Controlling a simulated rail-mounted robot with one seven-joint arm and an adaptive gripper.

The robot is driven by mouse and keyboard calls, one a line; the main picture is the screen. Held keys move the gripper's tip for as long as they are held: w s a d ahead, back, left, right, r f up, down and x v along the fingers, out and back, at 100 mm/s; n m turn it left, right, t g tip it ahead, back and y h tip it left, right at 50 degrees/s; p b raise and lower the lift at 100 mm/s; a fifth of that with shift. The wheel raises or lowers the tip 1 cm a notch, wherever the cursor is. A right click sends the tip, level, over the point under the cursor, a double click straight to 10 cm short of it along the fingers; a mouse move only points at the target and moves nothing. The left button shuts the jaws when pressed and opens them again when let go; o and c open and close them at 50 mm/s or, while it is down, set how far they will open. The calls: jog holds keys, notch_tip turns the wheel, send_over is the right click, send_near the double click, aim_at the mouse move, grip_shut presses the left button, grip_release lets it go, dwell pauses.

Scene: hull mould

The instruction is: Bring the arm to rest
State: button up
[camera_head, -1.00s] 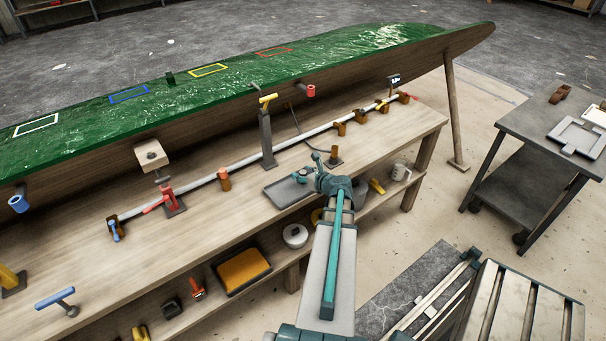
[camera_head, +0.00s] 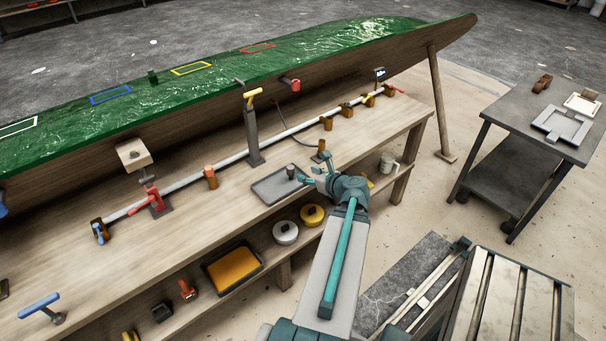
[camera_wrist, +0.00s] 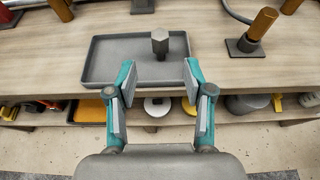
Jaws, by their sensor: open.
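My gripper (camera_head: 312,175) is at the front edge of the workbench, beside the grey tray (camera_head: 274,188). In the wrist view, my gripper (camera_wrist: 158,92) has its two fingers spread well apart with nothing between them. The grey tray (camera_wrist: 100,62) lies flat on the bench just beyond the fingertips. A small grey block-headed piece (camera_wrist: 160,42) stands in the tray, and it also shows in the head view (camera_head: 291,171). My fingers look apart from the piece.
The green-topped hull mould (camera_head: 220,80) spans the back of the bench (camera_head: 110,270). A post with a yellow handle (camera_head: 252,130) stands left of my gripper. A dark trolley (camera_head: 540,120) stands at right, and a slatted surface (camera_head: 515,300) at front right. Floor between them is open.

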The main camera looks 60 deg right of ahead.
jog(key=shift+s+r, duration=0.1)
jog(key=shift+s, duration=0.15)
dwell(0.3)
jog(key=a+f+n+g+y, duration=0.7)
jog(key=a+f+n+g, duration=0.2)
jog(key=a+f+n, duration=1.45)
jog(key=s+a+f+n+g+h, duration=0.1)
jog(key=s+a+f+n+g, duration=0.2)
jog(key=a, duration=0.6)
jog(key=s+a+f+n+g+h, duration=0.1)
jog(key=s+a+f+n+g, duration=0.3)
jog(key=a, duration=0.5)
jog(key=s+a+f+n+g+h, duration=0.1)
jog(key=s+a+f+n+g, duration=0.2)
jog(key=s+a+f+n, duration=0.3)
jog(key=s+a+n, duration=0.2)
jog(key=a+n, duration=0.1)
jog(key=shift+s+a+f+g, duration=0.15)
jog(key=shift+s+a+g, duration=0.15)
jog(key=shift+a, duration=0.1)
